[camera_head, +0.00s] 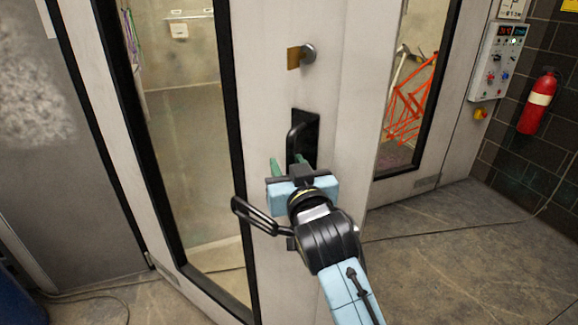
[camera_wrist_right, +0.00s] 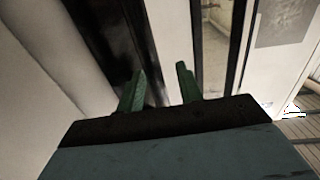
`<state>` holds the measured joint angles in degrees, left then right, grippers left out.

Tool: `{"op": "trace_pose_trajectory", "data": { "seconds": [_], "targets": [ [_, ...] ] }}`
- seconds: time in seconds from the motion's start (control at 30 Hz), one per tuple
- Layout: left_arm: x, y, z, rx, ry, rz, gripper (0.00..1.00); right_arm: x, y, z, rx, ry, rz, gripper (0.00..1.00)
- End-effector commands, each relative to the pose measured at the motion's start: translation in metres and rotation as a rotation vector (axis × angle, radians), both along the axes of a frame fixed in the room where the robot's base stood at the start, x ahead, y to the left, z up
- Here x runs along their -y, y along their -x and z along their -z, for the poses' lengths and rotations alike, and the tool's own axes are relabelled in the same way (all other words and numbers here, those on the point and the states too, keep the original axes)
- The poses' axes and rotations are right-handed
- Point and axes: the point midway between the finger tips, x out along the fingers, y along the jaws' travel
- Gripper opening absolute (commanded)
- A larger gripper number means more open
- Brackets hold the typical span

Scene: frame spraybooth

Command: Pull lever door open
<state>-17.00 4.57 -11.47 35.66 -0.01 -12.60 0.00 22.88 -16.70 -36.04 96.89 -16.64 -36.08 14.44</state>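The pale door (camera_head: 267,75) has a tall black-framed window and fills the middle of the head view. A black handle plate (camera_head: 311,128) with a curved black handle (camera_head: 294,138) sits on it. A black looped lever bar (camera_head: 256,217) sticks out to the left, lower down; its mounting is hidden behind my arm. My right gripper (camera_head: 288,163) is in front of the door, just below the curved handle. Its green fingers are apart. In the right wrist view the gripper (camera_wrist_right: 160,88) shows nothing clearly between the fingers. My left gripper is out of view.
A round metal lock (camera_head: 308,52) is above the handle plate. A second window at right shows an orange frame (camera_head: 410,105). The floor (camera_head: 460,245) at right is mostly clear.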

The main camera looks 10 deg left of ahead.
Motion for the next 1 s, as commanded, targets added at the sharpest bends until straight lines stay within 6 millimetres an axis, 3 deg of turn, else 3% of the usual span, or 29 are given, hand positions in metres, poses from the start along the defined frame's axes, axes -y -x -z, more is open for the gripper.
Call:
{"op": "trace_pose_trajectory", "data": {
  "seconds": [0.27, 0.8, 1.0],
  "targets": [
    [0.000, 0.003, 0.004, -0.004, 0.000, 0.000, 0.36, 0.007, 0.011, 0.002, 0.000, 0.001, 0.001, 0.36],
    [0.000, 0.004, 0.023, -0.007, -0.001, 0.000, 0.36, 0.053, 0.094, 0.002, 0.000, -0.001, 0.000, 0.36],
    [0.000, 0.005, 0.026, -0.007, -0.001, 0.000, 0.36, 0.063, 0.112, 0.001, 0.000, 0.000, -0.001, 0.36]
  ]
}}
